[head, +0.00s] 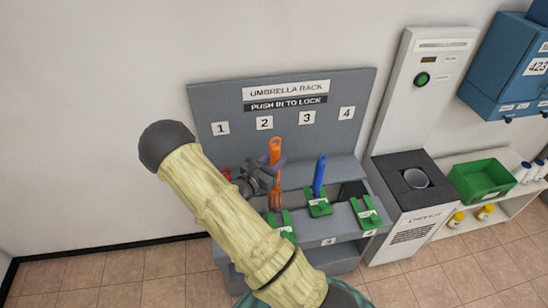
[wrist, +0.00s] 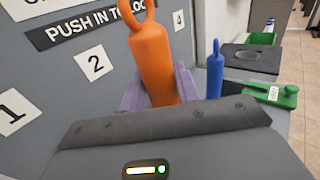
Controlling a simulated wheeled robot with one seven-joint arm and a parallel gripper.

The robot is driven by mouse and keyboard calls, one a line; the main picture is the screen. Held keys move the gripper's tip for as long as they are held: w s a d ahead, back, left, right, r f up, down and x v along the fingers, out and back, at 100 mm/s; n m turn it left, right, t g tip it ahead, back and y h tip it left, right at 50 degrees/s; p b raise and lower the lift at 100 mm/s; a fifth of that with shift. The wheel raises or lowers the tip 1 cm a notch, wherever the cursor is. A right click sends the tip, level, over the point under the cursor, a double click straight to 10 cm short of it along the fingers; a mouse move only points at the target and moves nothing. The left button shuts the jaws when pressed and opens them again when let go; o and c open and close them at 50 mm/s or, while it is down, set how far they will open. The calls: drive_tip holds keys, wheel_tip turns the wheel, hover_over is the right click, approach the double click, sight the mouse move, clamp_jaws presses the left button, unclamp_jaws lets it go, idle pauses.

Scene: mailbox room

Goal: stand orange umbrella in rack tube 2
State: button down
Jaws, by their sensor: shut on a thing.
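The orange umbrella (head: 275,150) is upright in front of the number 2 label (head: 264,123) of the umbrella rack (head: 230,152). My gripper (head: 272,170) is shut around its upper part, below the loop handle. In the wrist view the orange umbrella (wrist: 158,62) stands between the purple fingers of my gripper (wrist: 160,92), leaning slightly. Orange also shows below the fingers in the head view. The mouth of tube 2 is hidden by my arm and gripper, so I cannot tell whether the lower end is inside it.
A blue umbrella (head: 319,175) stands in the rack just right, below label 3; it also shows in the wrist view (wrist: 215,72). Green latches (head: 318,208) line the rack's front. Right stand a grey dryer unit (head: 408,205) and a green bin (head: 483,180). Wall and floor at left are clear.

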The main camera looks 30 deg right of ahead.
drive_tip(key=shift+f+b, duration=1.85)
drive_tip(key=shift+f, duration=1.4)
drive_tip(key=c, duration=0.9)
unclamp_jaws()
drive_tip(key=shift+c, duration=0.2)
drive_tip(key=shift+a, duration=0.1)
drive_tip(key=v, duration=1.7)
drive_tip(key=shift+p, duration=0.3)
drive_tip(key=shift+s, duration=0.15)
